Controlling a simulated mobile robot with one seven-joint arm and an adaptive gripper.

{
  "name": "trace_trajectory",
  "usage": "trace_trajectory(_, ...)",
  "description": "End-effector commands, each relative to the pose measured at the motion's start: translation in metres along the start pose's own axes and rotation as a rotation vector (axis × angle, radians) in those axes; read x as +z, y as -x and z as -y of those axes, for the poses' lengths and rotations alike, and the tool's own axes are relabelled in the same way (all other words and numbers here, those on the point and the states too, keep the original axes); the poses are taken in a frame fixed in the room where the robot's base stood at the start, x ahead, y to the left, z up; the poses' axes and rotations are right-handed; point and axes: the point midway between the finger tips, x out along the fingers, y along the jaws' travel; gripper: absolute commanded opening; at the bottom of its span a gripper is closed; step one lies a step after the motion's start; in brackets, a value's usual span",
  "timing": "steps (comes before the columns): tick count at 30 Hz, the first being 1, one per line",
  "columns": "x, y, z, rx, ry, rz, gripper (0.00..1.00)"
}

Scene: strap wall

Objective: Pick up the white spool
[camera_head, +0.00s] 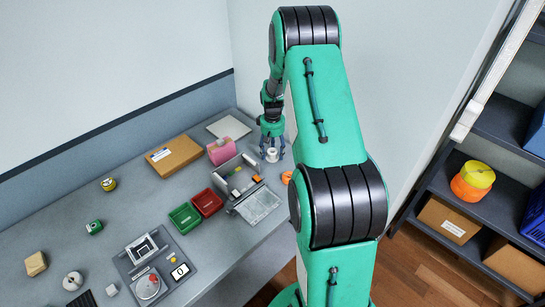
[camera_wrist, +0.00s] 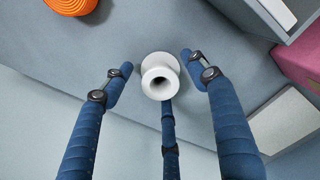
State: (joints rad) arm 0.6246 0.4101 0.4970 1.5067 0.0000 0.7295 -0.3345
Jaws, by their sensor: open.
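The white spool (camera_wrist: 161,74) stands on the grey table in the wrist view, its round end with a hole facing the camera. In the head view the spool (camera_head: 271,155) is small, near the far end of the table. My gripper (camera_wrist: 158,78) has blue fingers spread around the spool, with clear gaps on its left and right. The lower finger's tip is close to the spool's lower edge; I cannot tell if it touches. In the head view my gripper (camera_head: 272,148) is above and around the spool, open and empty.
An orange coil (camera_wrist: 72,3) lies near the spool. A pink box (camera_head: 228,151), a cardboard box (camera_head: 173,156), a grey machine (camera_head: 245,187) and red (camera_head: 207,202) and green (camera_head: 185,217) trays are on the table (camera_head: 130,205). A wall stands close behind the spool.

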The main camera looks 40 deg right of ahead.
Motion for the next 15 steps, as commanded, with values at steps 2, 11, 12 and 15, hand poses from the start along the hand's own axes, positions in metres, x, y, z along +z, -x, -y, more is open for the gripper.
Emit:
trace_trajectory(2, -0.0004, -0.0082, -0.0001, 0.0, 0.0, -0.001, 0.58)
trace_trajectory(11, -0.0007, -0.0132, -0.0003, 0.001, 0.0, -0.002, 0.58)
trace_trajectory(12, -0.0007, -0.0131, -0.0003, 0.001, 0.0, -0.002, 0.58)
trace_trajectory(15, -0.0006, -0.0131, -0.0003, 0.001, 0.0, -0.002, 0.58)
